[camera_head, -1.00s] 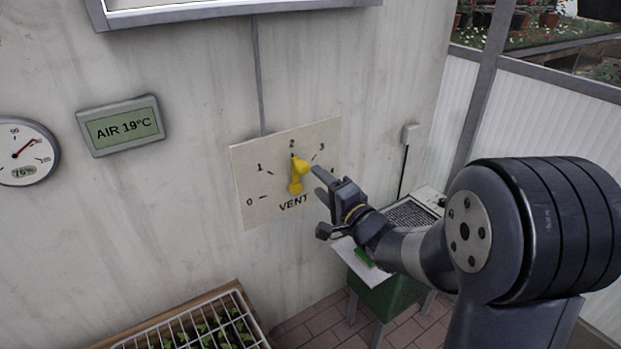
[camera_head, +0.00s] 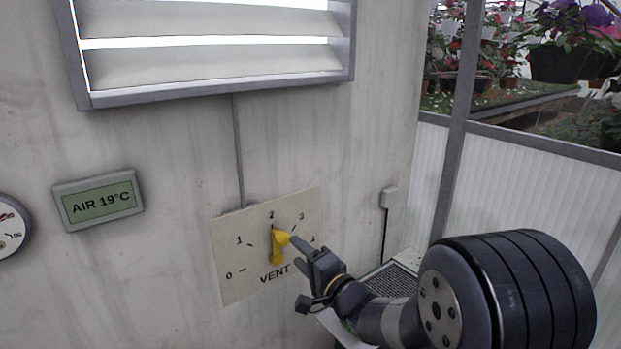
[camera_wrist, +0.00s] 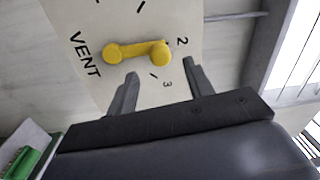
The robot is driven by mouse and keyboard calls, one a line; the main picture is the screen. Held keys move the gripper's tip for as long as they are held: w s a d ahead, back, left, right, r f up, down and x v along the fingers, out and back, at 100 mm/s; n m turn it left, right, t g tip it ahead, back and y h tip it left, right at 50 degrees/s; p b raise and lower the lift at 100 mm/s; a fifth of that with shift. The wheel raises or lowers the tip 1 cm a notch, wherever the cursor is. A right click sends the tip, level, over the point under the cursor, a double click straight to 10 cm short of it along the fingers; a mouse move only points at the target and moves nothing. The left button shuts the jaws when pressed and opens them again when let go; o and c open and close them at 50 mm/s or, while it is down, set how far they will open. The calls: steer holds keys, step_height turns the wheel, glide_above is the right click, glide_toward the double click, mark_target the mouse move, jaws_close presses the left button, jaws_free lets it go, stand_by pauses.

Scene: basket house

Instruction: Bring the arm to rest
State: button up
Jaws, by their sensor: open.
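My gripper (camera_head: 299,252) is in front of the vent panel, just right of the yellow knob (camera_head: 278,246) in the head view. In the wrist view my gripper (camera_wrist: 160,82) shows two fingers spread apart with nothing between them. The yellow knob (camera_wrist: 137,52) lies beyond the fingertips, apart from them as far as I can tell. The knob points at about 2 on the cream VENT panel (camera_head: 234,285), which is marked 0 to 4. My arm reaches in from the lower right.
A louvred window (camera_head: 210,60) is above the panel. An AIR 19°C display (camera_head: 98,200) and a round gauge (camera_head: 10,226) are on the wall at left. Flowers (camera_head: 480,45) stand behind the white partition (camera_head: 520,180).

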mark_target(286, 242)
steer(key=p+x, duration=0.1)
steer(key=x, duration=0.5)
steer(key=shift+w+a+r, duration=0.1)
steer(key=shift+w+a, duration=0.2)
steer(key=shift+a, duration=0.1)
steer(key=shift+s, duration=0.1)
